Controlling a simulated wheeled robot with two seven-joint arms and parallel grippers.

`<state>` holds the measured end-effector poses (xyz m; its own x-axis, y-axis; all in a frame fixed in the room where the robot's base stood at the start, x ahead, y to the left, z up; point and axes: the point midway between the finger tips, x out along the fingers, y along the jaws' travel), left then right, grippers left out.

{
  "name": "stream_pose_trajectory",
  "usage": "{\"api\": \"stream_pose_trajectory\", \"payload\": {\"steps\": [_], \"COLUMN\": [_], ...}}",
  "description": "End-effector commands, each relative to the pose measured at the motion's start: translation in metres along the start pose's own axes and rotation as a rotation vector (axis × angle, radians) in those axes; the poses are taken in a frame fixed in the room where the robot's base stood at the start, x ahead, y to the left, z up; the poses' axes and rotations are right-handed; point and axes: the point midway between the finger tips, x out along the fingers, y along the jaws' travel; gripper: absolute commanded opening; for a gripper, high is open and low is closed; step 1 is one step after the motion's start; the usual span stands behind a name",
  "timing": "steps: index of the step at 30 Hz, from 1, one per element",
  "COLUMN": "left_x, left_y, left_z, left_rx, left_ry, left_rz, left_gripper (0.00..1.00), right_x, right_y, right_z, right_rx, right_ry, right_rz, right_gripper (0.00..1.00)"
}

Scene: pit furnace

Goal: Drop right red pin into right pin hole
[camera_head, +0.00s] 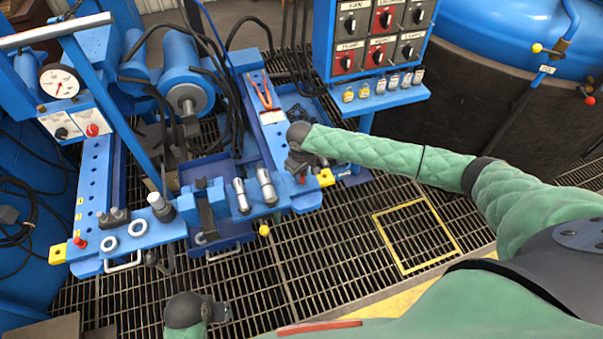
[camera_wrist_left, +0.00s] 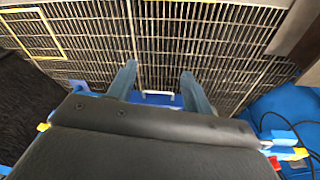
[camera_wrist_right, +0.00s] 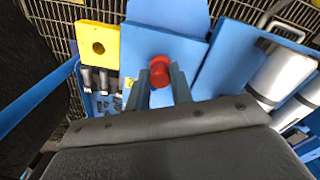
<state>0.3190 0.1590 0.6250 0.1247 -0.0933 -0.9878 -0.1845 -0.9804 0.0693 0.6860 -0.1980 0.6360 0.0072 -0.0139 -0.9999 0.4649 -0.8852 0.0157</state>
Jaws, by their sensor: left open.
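The right red pin (camera_wrist_right: 160,66) shows its round red head between the fingertips of my right gripper (camera_wrist_right: 160,76) in the right wrist view. The fingers sit close on both sides of the head and appear closed on it. A yellow block (camera_wrist_right: 98,45) with a round hole is just left of the pin, apart from it; it also shows in the head view (camera_head: 326,177). In the head view my right gripper (camera_head: 299,172) is over the right end of the blue frame and mostly hides the pin. My left gripper (camera_wrist_left: 158,75) is open and empty above the floor grating.
The blue frame's front beam (camera_head: 225,208) carries metal cylinders (camera_head: 266,186) left of my right gripper. Another red pin (camera_head: 79,242) stands at its left end. A switch panel (camera_head: 377,40) stands behind. The grating (camera_head: 330,250) in front is clear.

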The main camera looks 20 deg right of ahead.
Motion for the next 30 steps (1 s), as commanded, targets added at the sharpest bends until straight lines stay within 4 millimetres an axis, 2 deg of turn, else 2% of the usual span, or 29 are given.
{"api": "stream_pose_trajectory", "payload": {"steps": [1,3,14,19,22,30], "left_x": [0.000,0.000,0.001,-0.006,-0.031,-0.053], "left_y": [0.000,0.001,0.003,0.003,0.002,0.005], "left_z": [0.000,0.000,-0.001,0.000,0.002,0.005], "left_rx": [0.000,-0.001,-0.006,-0.004,-0.001,-0.003], "left_ry": [0.000,0.000,-0.001,-0.004,0.004,0.005], "left_rz": [0.001,0.001,0.007,0.006,0.004,0.008], "left_gripper": [0.51,0.51,0.51,0.51,0.51,0.51], "right_x": [0.000,0.000,-0.003,-0.023,-0.039,-0.072], "right_y": [0.000,0.000,0.000,0.000,0.001,0.000], "right_z": [0.000,0.000,0.000,-0.001,-0.001,0.000], "right_rx": [0.000,0.000,0.000,-0.001,-0.001,0.000], "right_ry": [0.000,0.000,0.000,0.002,0.002,0.001], "right_rz": [0.000,0.000,0.000,0.001,0.000,0.000], "right_gripper": [0.33,0.46,0.46,0.46,0.46,0.46]}}
